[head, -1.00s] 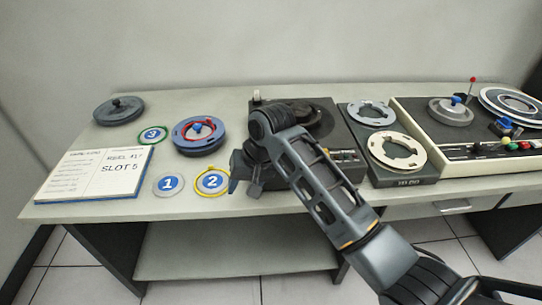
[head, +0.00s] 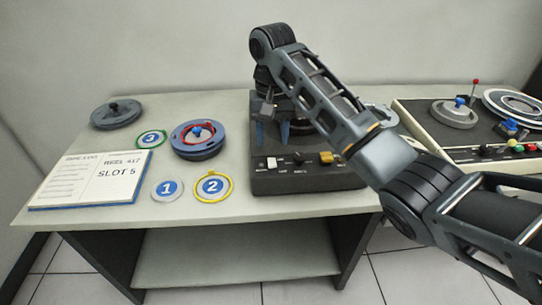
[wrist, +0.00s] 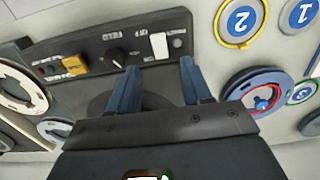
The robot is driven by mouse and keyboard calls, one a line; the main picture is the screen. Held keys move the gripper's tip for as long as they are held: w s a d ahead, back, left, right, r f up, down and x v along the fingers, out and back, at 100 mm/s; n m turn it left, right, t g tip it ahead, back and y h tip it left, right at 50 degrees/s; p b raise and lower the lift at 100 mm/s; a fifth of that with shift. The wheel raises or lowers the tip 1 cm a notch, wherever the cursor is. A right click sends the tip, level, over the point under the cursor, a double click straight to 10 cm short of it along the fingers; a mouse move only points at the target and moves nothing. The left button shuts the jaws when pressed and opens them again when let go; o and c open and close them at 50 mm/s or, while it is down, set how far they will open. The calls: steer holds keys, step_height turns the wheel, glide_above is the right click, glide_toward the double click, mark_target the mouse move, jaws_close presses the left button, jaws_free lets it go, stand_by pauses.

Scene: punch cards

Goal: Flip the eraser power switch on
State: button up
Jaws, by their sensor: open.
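The eraser is a dark box (head: 310,180) on the table, with a sloped front panel of controls. A white rocker switch (head: 271,163) sits at the panel's left; I cannot tell its position. It also shows in the wrist view (wrist: 159,45), near a small round light. A black knob (head: 298,158) and an orange button (head: 326,158) are to its right. My gripper (head: 272,130) is open and empty over the eraser's top, behind the switch. In the wrist view its two blue fingers (wrist: 158,72) stand apart, just short of the panel. My arm hides part of the eraser's top.
A console (head: 440,135) with coloured buttons stands at the right. The table front strip is clear.

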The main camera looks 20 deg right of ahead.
mark_target(272, 161)
step_height(272, 161, down, 2)
steer(key=shift+f+b, duration=0.1)
steer(key=shift+b, duration=0.35)
steer(key=shift+f+p, duration=0.35)
steer(key=shift+p, duration=0.1)
steer(key=shift+f, duration=1.85)
steer(key=shift+c, duration=0.3)
